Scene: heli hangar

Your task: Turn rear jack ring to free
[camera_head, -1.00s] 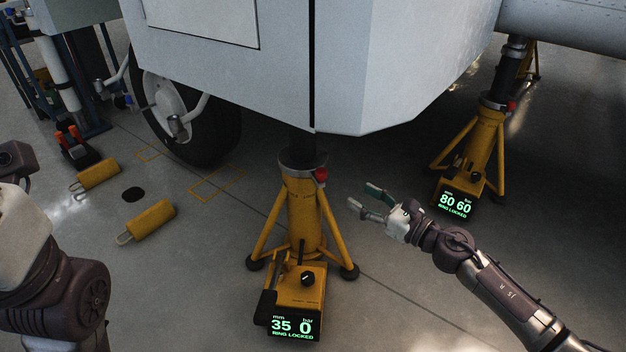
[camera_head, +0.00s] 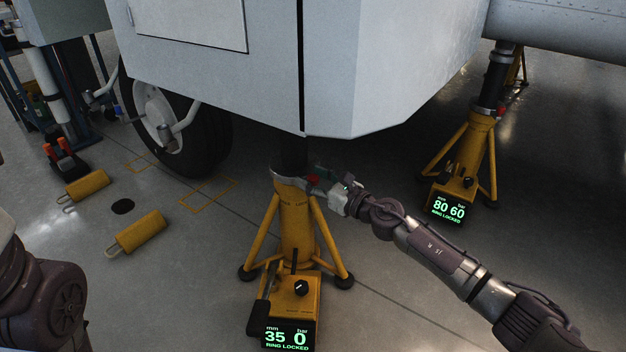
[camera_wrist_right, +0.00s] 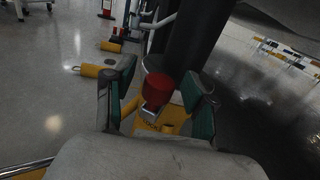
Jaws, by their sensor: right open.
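The near yellow jack (camera_head: 298,225) stands under the white fuselage. Its grey ring (camera_head: 285,174) near the top has a red tab (camera_head: 313,180). Its display (camera_head: 288,338) reads 35 mm, 0 bar, RING LOCKED. My right gripper (camera_head: 320,178) is at the ring's right side, partly covering the tab. In the right wrist view the gripper (camera_wrist_right: 161,78) is open, with the red tab (camera_wrist_right: 158,88) between its green-padded fingers; contact cannot be told. My left gripper is out of view.
A second yellow jack (camera_head: 477,145) stands at the back right, its display (camera_head: 449,209) reading 80 mm, 60 bar, RING LOCKED. A wheel (camera_head: 205,135) and yellow chocks (camera_head: 135,233) are on the left. Floor between the jacks is clear.

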